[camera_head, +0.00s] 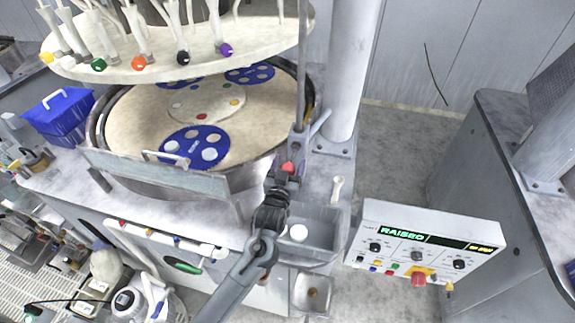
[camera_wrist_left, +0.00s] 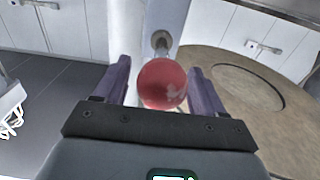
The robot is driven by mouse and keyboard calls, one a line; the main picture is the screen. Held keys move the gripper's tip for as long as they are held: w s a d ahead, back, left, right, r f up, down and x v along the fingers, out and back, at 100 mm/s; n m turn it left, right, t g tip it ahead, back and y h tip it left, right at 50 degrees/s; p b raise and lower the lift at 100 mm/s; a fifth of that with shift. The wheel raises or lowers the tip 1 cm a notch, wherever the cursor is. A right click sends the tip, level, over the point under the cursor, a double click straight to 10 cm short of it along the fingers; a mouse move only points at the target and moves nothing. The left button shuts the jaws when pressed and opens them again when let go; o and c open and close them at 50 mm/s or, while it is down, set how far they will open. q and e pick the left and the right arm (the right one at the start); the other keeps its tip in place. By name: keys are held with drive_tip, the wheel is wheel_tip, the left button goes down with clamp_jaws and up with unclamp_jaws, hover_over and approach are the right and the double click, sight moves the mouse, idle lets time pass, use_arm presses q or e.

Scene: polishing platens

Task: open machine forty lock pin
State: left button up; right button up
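The lock pin's red ball knob (camera_head: 288,167) sits at the foot of a thin grey rod, beside the round polishing table. In the left wrist view the red knob (camera_wrist_left: 162,83) is between the two purple fingers, with a metal stem behind it. My left gripper (camera_head: 286,174) reaches up to the knob from below. In the left wrist view the fingers (camera_wrist_left: 160,86) are spread on both sides of it, with a narrow gap at the left; contact on the right is unclear. The pin's lower part is hidden. My right gripper is not in view.
The tan platen (camera_head: 125,115) carries blue discs (camera_head: 194,147) behind a metal rail. A thick pale column (camera_head: 350,75) stands right of the knob. A grey bin (camera_head: 318,235) and the RAISRO control box (camera_head: 425,245) are in front and to the right.

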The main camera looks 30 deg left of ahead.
use_arm(q)
drive_tip(key=shift+f, duration=0.1)
drive_tip(key=shift+s+d+f, duration=0.1)
drive_tip(key=shift+s, duration=0.2)
drive_tip(key=b+v, duration=0.1)
drive_tip(key=v, duration=0.9)
idle(0.4)
